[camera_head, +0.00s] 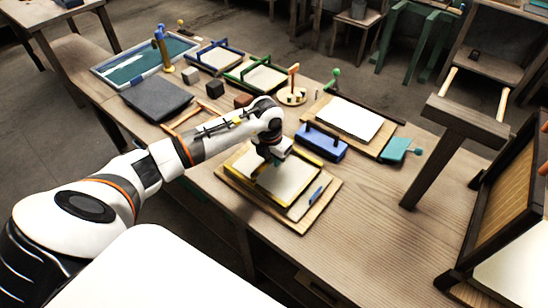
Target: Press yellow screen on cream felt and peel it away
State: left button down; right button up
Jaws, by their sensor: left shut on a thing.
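The yellow screen (262,189) lies low over a wooden board near the front of the workbench. Its yellow frame edge and pale sheet show around my left gripper. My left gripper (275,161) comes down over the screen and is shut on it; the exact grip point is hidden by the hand. A cream felt sheet (304,203) shows beside the screen's right edge, on the board (322,202). Whether the screen presses on felt beneath it cannot be told. My right gripper is not in view.
A blue-framed screen (198,66) and a green-framed screen (237,71) lie behind, near a teal-filled tray (143,65). A blue block (321,143) and a white sheet on a board (353,118) stand close behind right. A dark wooden stand (432,178) rises at right.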

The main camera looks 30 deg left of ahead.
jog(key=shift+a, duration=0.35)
